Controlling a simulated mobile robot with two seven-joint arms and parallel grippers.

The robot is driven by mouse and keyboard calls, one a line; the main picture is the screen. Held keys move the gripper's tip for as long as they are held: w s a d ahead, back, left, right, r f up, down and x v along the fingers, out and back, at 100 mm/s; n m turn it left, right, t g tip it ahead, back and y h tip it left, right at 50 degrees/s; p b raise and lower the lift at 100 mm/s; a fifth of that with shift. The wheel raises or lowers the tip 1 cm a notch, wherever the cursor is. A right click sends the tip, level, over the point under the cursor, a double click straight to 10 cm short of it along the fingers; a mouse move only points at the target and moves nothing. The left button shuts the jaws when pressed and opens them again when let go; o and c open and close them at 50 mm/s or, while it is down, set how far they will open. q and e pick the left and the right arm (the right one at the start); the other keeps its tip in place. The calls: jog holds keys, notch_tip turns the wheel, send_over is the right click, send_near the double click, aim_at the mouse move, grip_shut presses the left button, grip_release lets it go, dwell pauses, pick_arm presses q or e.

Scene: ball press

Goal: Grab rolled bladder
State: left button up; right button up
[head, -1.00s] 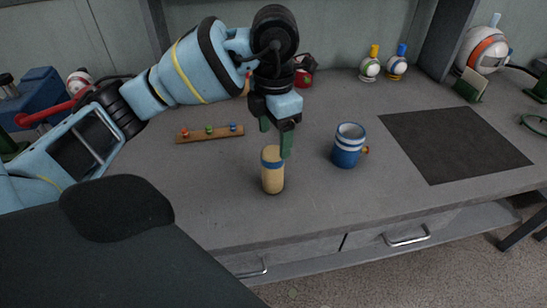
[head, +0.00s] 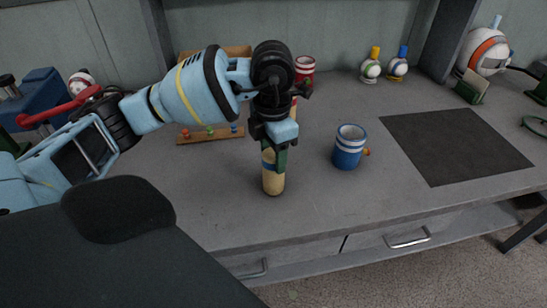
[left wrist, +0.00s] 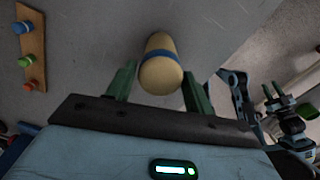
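The rolled bladder (head: 273,182) is a tan upright cylinder with a blue band, standing on the grey table. It also shows in the left wrist view (left wrist: 160,68), between the green fingers. My left gripper (head: 273,158) is lowered over its upper part in the head view. In the left wrist view the left gripper (left wrist: 158,88) is open, with a gap between each finger and the bladder.
A blue mug (head: 348,148) with white bands stands to the right of the bladder. A wooden strip with coloured buttons (head: 209,134) lies behind left. A dark mat (head: 455,145) lies at the right. The table's front is clear.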

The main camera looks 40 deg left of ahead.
pick_arm(q)
jog(key=c, duration=0.9)
jog(key=shift+o, duration=0.2)
jog(key=shift+r, duration=0.1)
